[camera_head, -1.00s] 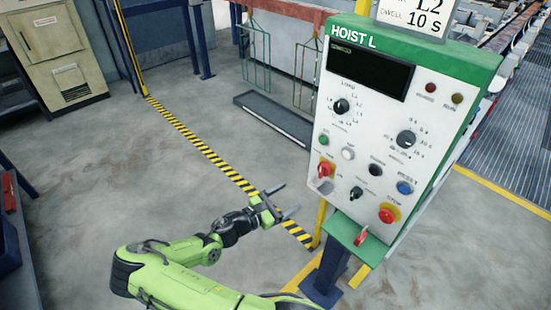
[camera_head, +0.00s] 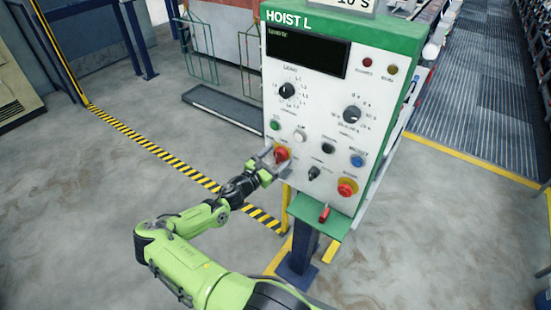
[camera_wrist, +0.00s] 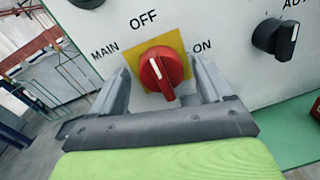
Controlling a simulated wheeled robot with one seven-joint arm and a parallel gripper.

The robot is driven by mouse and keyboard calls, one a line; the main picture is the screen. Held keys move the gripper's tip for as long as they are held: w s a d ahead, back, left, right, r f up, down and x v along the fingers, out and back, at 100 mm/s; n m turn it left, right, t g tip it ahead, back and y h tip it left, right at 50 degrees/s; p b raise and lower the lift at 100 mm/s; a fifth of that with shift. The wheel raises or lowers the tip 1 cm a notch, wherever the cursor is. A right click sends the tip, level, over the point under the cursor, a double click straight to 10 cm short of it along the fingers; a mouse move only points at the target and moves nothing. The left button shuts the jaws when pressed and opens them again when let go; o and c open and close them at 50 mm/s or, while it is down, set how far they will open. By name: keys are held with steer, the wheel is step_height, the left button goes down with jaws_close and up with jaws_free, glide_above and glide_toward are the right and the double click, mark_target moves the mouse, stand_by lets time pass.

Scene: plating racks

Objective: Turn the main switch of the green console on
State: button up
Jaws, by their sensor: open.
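The green console (camera_head: 388,42), marked HOIST L, has a white front panel and stands on a post. Its main switch (camera_head: 282,154) is a red knob on the lower left of the panel. The knob's white mark points up toward OFF. My gripper (camera_head: 270,158) is at the panel in front of the switch. In the wrist view its open fingers (camera_wrist: 161,82) stand on either side of the knob; contact cannot be told.
A black knob (camera_wrist: 276,36) is right of the switch. The panel also carries a red stop button (camera_head: 347,187), a blue button (camera_head: 358,160) and a black display (camera_head: 306,53). A red-handled part (camera_head: 324,213) is on the green ledge below. The floor at left is clear.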

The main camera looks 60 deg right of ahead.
steer(key=c, duration=1)
steer(key=shift+m, duration=0.3)
steer(key=m+b, duration=0.1)
steer(key=m, duration=0.2)
steer(key=shift+m, duration=0.4)
steer(key=m+b, duration=0.2)
steer(key=m, duration=0.2)
steer(key=shift+s+f+t+b, duration=0.1)
steer(key=shift+s+t+b, duration=0.05)
steer(key=shift+t+b, duration=0.2)
steer(key=m+b, duration=0.4)
steer(key=m, duration=0.1)
steer(key=shift+f+t+y, duration=0.1)
steer(key=shift+t+y, duration=0.15)
steer(key=shift+y, duration=0.05)
steer(key=m+b, duration=0.3)
steer(key=shift+s+a+m+t, duration=0.1)
steer(key=shift+m+t, duration=0.2)
steer(key=shift+b, duration=0.35)
